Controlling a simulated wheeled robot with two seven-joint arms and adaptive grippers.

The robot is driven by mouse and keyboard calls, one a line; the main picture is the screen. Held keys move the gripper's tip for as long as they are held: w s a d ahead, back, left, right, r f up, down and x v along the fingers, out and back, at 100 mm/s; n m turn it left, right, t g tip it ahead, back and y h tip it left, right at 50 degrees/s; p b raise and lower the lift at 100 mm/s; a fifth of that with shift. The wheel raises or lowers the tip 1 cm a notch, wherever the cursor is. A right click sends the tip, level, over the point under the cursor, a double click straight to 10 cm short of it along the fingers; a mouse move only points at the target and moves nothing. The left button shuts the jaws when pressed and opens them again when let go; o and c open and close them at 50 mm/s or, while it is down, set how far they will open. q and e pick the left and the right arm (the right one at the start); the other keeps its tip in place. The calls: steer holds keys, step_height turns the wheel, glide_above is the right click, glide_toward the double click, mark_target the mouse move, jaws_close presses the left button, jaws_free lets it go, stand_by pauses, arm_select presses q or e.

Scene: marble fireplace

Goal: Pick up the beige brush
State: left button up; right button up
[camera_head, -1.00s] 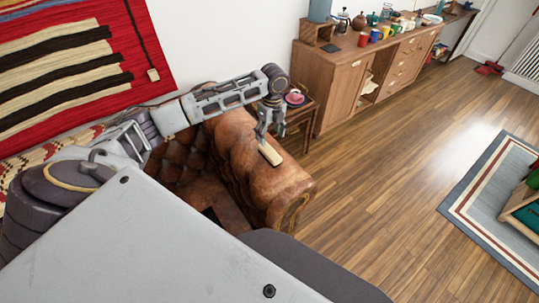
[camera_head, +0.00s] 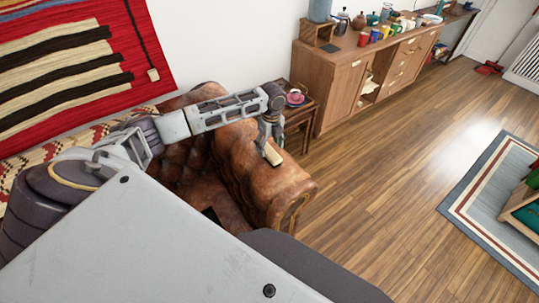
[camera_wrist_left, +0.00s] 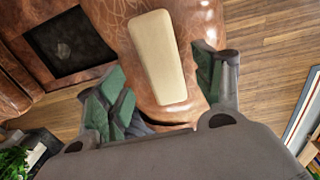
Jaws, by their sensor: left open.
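The beige brush (camera_head: 272,155) lies on the rounded top of the brown leather armrest. My left gripper (camera_head: 270,138) is just above it, pointing down, with its fingers hiding part of the brush's far end. In the left wrist view the brush (camera_wrist_left: 160,58) shows as a long pale block on the leather. The green-padded fingers of the left gripper (camera_wrist_left: 158,90) stand apart, one on each side of the brush's near end, with nothing held between them. I cannot tell whether they touch it. My right gripper is not in view.
The leather armchair (camera_head: 275,188) stands below my left arm. A small side table (camera_head: 300,112) with a pink item is behind the armrest. A wooden sideboard (camera_head: 350,85) with mugs and pots runs along the wall. The wooden floor (camera_head: 380,170) to the right is clear.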

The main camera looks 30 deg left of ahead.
mark_target(270, 151)
arm_select(q)
steer(key=shift+s+f, duration=0.1)
steer(key=shift+f, duration=2.4)
steer(key=c, duration=1.2)
